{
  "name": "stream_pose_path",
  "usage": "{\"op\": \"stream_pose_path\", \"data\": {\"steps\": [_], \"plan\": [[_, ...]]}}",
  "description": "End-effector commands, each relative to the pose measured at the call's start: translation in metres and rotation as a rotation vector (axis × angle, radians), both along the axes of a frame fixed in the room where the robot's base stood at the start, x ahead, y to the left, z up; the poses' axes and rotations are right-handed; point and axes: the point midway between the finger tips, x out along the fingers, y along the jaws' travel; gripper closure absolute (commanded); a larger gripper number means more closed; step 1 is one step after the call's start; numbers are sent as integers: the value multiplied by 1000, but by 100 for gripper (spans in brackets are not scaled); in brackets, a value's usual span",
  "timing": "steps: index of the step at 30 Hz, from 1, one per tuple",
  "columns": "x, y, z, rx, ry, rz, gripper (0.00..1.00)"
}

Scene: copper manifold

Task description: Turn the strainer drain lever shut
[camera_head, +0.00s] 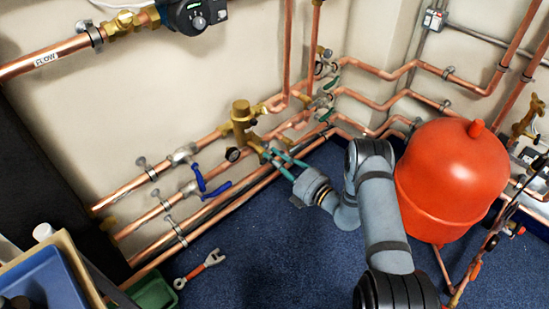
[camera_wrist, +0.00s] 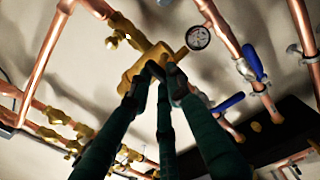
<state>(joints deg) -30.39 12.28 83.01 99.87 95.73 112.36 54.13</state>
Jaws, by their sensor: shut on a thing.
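The brass strainer body (camera_head: 242,122) sits on the copper pipe run along the wall. It shows close up in the wrist view (camera_wrist: 148,60). My gripper (camera_head: 268,153) reaches in from the lower right, with its teal fingers just below and right of the brass body. In the wrist view my gripper (camera_wrist: 162,72) has its dark fingertips drawn together at the underside of the brass. It is shut on a small part there, which looks to be the strainer drain lever. The fingertips hide most of that lever, so its angle cannot be told.
A round gauge (camera_head: 233,154) sits close left of my fingers. Blue-handled valves (camera_head: 198,178) lie further left, green-handled ones (camera_head: 328,100) to the right. A red tank (camera_head: 452,180) stands right of my arm. A wrench (camera_head: 200,268) lies on the open blue floor.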

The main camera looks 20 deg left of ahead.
Motion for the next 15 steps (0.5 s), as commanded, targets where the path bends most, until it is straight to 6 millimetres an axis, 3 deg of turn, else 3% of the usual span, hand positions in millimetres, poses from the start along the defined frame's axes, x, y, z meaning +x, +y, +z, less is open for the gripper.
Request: {"op": "stream_pose_path", "data": {"steps": [1,2,11,15], "plan": [[-2,0,-2,0,10,2,100],[-2,0,-2,0,10,2,80],[-1,0,-1,-1,4,0,63],[-1,0,-1,-1,3,0,63]]}}
